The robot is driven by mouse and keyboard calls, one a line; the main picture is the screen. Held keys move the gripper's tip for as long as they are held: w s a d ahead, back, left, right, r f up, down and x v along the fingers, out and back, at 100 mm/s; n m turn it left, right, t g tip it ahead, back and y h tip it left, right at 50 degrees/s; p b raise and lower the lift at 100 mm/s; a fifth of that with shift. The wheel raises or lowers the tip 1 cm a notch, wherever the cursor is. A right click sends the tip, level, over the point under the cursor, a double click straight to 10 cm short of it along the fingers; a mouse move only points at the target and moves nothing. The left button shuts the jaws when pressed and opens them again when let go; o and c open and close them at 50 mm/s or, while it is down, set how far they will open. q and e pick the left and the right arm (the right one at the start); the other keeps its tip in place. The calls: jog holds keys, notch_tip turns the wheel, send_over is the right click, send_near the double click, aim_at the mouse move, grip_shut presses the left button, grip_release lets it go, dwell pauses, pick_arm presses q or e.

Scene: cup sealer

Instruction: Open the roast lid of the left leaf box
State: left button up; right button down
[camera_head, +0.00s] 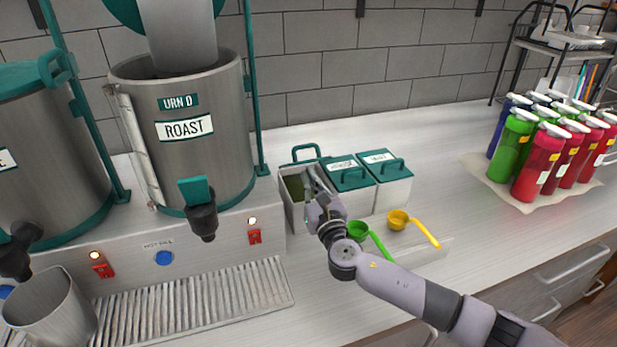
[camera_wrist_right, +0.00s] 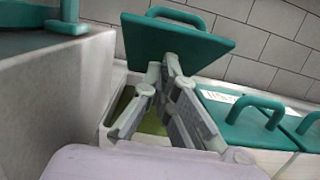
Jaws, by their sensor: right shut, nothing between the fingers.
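The left leaf box (camera_head: 298,215) is a white bin whose green lid is swung up at its back. In the head view the lid's handle (camera_head: 306,149) shows above the box, and green contents are visible inside. In the right wrist view the raised lid (camera_wrist_right: 190,42) leans back, handle on its far side, with the open box (camera_wrist_right: 113,120) below. My right gripper (camera_head: 312,178) is over the box opening; it is shut and empty, its fingertips (camera_wrist_right: 168,64) close to the lid's underside. I cannot tell if they touch it. My left gripper is not in view.
Two closed green-lidded boxes (camera_head: 348,174) (camera_head: 391,167) stand to the right. A green scoop (camera_head: 359,231) and a yellow scoop (camera_head: 399,220) lie in front. The roast urn (camera_head: 190,150) stands close on the left. Colored bottles (camera_head: 540,160) stand far right; counter between is clear.

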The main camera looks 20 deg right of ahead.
aim_at(308, 162)
jog(key=w+r+p, duration=0.2)
jog(key=r, duration=0.1)
jog(key=w+r+p, duration=0.1)
jog(key=r+p, duration=0.1)
jog(key=shift+w+a+r, duration=0.1)
jog(key=shift+r, duration=0.15)
jog(key=shift+w, duration=0.2)
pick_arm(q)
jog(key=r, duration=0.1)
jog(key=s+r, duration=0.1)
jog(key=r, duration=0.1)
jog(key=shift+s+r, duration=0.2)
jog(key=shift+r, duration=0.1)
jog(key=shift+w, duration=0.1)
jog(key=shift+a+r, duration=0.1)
pick_arm(e)
jog(key=shift+s, duration=0.1)
